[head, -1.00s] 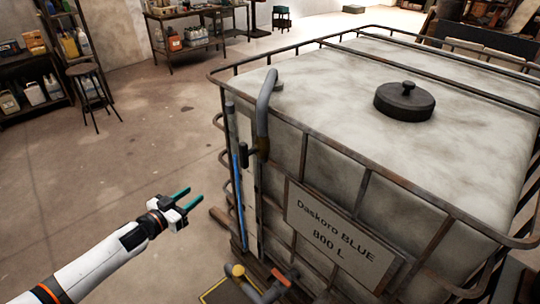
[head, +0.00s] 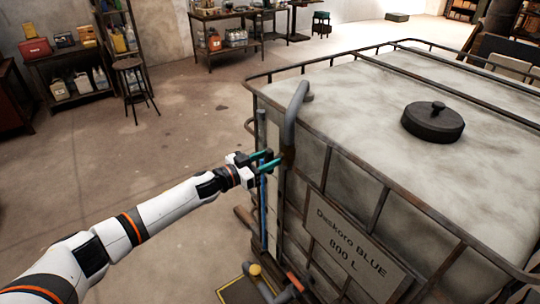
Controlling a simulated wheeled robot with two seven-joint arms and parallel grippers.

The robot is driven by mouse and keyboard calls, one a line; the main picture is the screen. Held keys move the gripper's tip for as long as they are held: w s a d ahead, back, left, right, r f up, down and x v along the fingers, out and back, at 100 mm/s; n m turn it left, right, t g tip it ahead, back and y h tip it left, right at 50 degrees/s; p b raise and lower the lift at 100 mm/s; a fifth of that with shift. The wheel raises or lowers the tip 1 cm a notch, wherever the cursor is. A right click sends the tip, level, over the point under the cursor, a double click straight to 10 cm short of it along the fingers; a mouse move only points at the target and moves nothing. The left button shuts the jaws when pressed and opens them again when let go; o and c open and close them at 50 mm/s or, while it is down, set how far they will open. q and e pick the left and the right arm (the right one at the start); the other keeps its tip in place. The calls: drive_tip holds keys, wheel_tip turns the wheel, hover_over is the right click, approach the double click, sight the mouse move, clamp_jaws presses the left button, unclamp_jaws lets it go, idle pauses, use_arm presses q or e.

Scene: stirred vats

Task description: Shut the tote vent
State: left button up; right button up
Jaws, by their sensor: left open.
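The tote (head: 460,180) is a large pale, stained tank in a rusty cage, with a sign reading "Daskoro BLUE 800 L" (head: 350,240). A grey bent vent pipe (head: 290,112) rises at its near left top corner and runs down to a brownish fitting (head: 288,158). My left gripper (head: 271,160) is open at that fitting, its teal fingers pointing right. The small dark handle beside the fitting is mostly hidden behind the fingers. I cannot tell whether they touch it. My right gripper is not in view.
A round black lid (head: 433,122) sits on the tote top. A blue level tube (head: 264,210) runs down the tote's corner. Below are a yellow knob (head: 255,270) and an orange-red handle (head: 295,281).

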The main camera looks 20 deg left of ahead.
use_arm(q)
drive_tip(key=shift+w+d, duration=0.3)
drive_tip(key=shift+w, duration=0.15)
clamp_jaws()
